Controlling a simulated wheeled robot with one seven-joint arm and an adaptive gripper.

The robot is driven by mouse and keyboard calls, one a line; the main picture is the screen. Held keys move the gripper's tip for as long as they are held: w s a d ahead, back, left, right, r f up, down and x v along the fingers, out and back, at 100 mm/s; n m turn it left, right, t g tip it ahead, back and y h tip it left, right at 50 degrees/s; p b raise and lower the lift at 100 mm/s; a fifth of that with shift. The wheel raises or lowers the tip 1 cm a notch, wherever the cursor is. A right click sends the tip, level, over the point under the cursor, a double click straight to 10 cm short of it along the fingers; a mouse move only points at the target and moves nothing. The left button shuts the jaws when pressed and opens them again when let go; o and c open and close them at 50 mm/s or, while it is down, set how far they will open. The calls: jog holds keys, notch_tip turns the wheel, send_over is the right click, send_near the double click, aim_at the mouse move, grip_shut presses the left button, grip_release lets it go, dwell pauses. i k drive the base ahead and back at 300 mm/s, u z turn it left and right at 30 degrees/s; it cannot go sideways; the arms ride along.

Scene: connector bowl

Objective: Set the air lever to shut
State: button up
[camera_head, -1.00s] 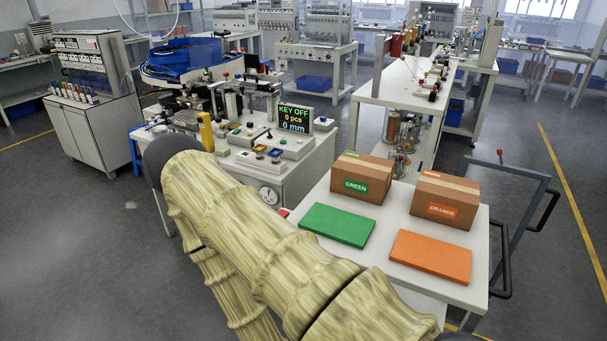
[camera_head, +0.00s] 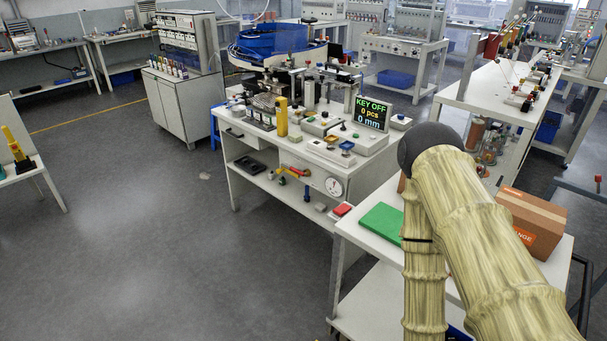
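The machine bench (camera_head: 262,152) stands in the middle of the view, with a dark screen (camera_head: 371,112) reading KEY OFF, 0 pcs, 0 mm. On its front side, below the top, is a small red and yellow handle-like part (camera_head: 300,171). It may be the air lever, but it is too small to tell, and so is its position. A round white gauge (camera_head: 333,187) with a red mark sits to its right. My sleeved arm fills the lower right; my gripper is not in view.
A white cart (camera_head: 352,229) with a green pad (camera_head: 382,222) and a cardboard box (camera_head: 530,220) marked orange stands close on the right, partly behind my arm. A grey cabinet (camera_head: 183,105) stands behind at left. The floor at left and front is clear.

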aim_at(301, 173)
jog(key=u, duration=1.5)
jog(key=i, duration=0.9)
jog(key=z, duration=0.75)
